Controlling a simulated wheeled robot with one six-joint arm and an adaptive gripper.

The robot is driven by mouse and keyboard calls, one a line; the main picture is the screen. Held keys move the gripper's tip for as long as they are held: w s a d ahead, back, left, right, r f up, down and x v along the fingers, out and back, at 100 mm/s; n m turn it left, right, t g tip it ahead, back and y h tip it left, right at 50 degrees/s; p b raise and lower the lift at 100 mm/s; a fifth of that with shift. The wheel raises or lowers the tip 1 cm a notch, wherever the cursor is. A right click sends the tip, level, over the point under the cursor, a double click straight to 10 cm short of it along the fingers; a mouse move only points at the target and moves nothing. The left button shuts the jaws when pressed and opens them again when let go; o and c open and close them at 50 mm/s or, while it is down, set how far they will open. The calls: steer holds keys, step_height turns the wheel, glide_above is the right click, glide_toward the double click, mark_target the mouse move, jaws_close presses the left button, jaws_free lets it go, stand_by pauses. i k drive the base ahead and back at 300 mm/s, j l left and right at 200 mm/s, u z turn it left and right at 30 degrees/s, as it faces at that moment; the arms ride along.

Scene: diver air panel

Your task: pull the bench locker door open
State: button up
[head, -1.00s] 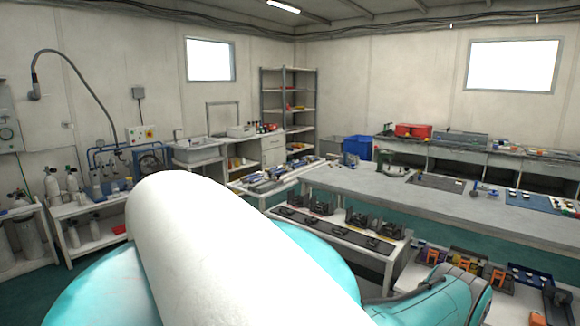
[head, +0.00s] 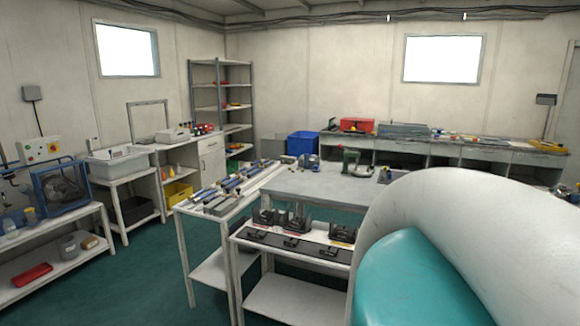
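A white bench locker (head: 211,158) with a door and a drawer front stands at the back left, beside the tall shelf. Its door looks shut, with a small dark handle, though it is small in the picture. My gripper is not in view. My white and teal arm (head: 470,240) fills the lower right and hides part of the long bench there.
A grey shelf (head: 221,100) and a blue bin (head: 303,145) stand near the locker. A sink stand (head: 120,165) is left of it. Work tables (head: 205,210) stand in the middle. Green floor (head: 130,270) is clear between the left bench and these tables.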

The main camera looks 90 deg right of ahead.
mark_target(212, 165)
steer(key=z, duration=1.85)
steer(key=i+z, duration=0.15)
steer(key=i+j+u, duration=0.65)
steer(key=i+u, duration=0.75)
steer(key=i, duration=1.7)
steer(key=i+z, duration=0.15)
steer(key=i, duration=0.7)
steer(key=i+j+z, duration=0.15)
steer(key=i, duration=0.75)
steer(key=i+z, duration=0.35)
steer(key=i, duration=0.15)
steer(key=i+z, duration=0.3)
steer(key=i, duration=0.2)
steer(key=i+j+z, duration=0.35)
steer(key=i+l+z, duration=0.2)
steer(key=z, duration=0.2)
steer(key=i+z, duration=0.75)
steer(key=i+j+z, duration=0.1)
steer(key=i+z, duration=0.25)
steer(key=i+l+z, duration=0.1)
steer(key=i, duration=1.6)
